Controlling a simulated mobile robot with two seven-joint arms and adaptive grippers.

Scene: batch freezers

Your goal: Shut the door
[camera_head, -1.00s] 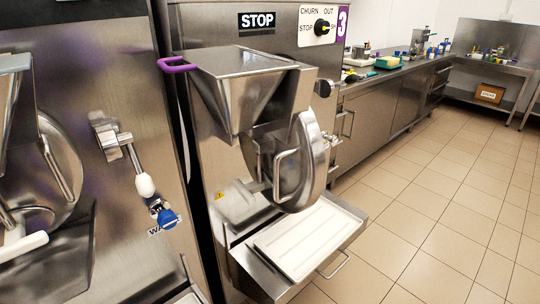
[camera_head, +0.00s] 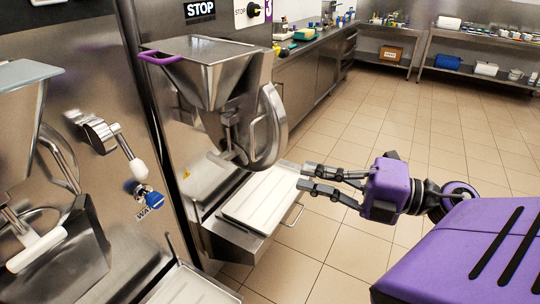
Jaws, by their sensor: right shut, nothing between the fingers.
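The round steel door (camera_head: 274,124) of the middle freezer (camera_head: 200,165) is swung out from the front and stands at an angle on the right side. A bar handle (camera_head: 254,130) shows on the door. The steel hopper (camera_head: 208,75) above it has a purple handle. My right gripper (camera_head: 304,177) comes in from the right, in front of the door and lower, apart from it. Its fingers are shut with nothing between them. My left gripper is out of view.
A white tray (camera_head: 262,196) lies on the shelf below the door. Another freezer (camera_head: 85,145) with a lever and blue-tipped tap (camera_head: 149,196) stands at the left. A long counter (camera_head: 305,75) runs behind. The tiled floor (camera_head: 400,125) is clear.

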